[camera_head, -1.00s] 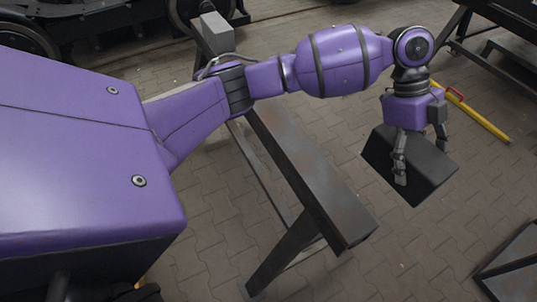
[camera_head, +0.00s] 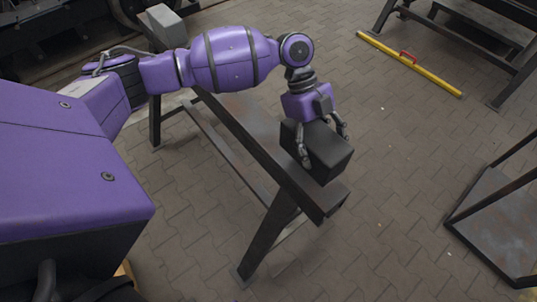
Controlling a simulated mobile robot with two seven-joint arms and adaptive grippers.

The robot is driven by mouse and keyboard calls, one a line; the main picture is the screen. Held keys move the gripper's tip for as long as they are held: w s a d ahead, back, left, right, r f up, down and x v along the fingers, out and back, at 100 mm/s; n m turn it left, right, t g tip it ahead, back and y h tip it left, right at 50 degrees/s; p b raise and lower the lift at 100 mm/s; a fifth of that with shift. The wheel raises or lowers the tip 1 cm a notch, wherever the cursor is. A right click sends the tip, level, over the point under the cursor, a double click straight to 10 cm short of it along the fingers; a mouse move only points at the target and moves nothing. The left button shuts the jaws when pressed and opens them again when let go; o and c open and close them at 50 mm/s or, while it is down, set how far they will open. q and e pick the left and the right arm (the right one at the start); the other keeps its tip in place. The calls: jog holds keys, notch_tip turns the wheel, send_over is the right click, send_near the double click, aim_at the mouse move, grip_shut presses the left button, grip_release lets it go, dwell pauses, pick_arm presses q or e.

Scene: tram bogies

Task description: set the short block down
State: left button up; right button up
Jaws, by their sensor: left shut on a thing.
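The short block (camera_head: 327,158), a dark, nearly black box, is in the middle right of the head view. My left gripper (camera_head: 322,152) hangs down from above and is shut on it, with fingers on either side. The block is over or against the far edge of a narrow dark steel trestle (camera_head: 262,146), near its front end. I cannot tell whether the block touches the trestle top. My right gripper is not in view.
A grey block (camera_head: 167,27) is at the trestle's far end. A yellow bar with a red handle (camera_head: 410,63) lies on the paved floor. Dark metal frames stand at the upper right and lower right (camera_head: 500,225). Open paving lies between.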

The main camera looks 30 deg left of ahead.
pick_arm(q)
jog(key=shift+s+a+f, duration=0.15)
jog(key=shift+a+f, duration=0.25)
jog(key=shift+f, duration=0.05)
jog(key=shift+s+a+f+p, duration=0.15)
jog(key=shift+f+p, duration=0.15)
jog(key=shift+f, duration=1.5)
jog(key=o, duration=2)
jog(key=v, duration=1.2)
jog(key=shift+b, duration=0.4)
